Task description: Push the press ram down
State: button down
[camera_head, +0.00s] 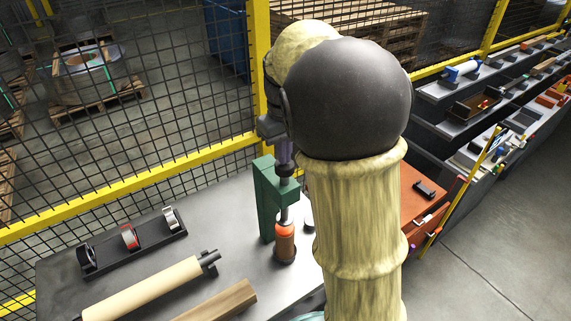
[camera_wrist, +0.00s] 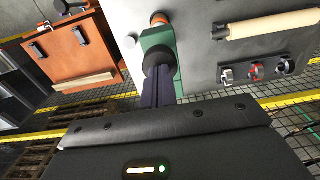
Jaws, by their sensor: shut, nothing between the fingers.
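The press has a green frame (camera_head: 266,205) standing on the grey bench; in the wrist view its green body (camera_wrist: 158,38) shows beyond my fingers. The ram (camera_head: 284,213) is an upright rod with a dark round knob (camera_wrist: 158,57) on top. Below it are an orange-red ring (camera_head: 285,229) and a brown cylinder (camera_head: 285,247). My gripper (camera_head: 285,166) points down over the knob, its fingers shut with nothing between them. In the wrist view the fingertips (camera_wrist: 161,75) overlap the knob; I cannot tell whether they touch it. My arm hides part of the bench to the right.
A rack (camera_head: 130,242) with several rings and a beige roller (camera_head: 150,288) lie left of the press. A wooden block (camera_head: 222,301) lies at the front. A yellow-framed mesh fence (camera_head: 130,187) runs behind the bench. An orange-topped table (camera_head: 418,193) stands to the right.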

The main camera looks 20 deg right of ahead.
aim_at(285, 167)
jog(key=shift+f+b, duration=1.05)
jog(key=shift+f, duration=1.1)
jog(key=shift+r+p, duration=0.95)
jog(key=shift+r, duration=0.3)
jog(key=shift+r+p, duration=0.95)
notch_tip(285, 167, up, 7)
jog(key=p, duration=0.6)
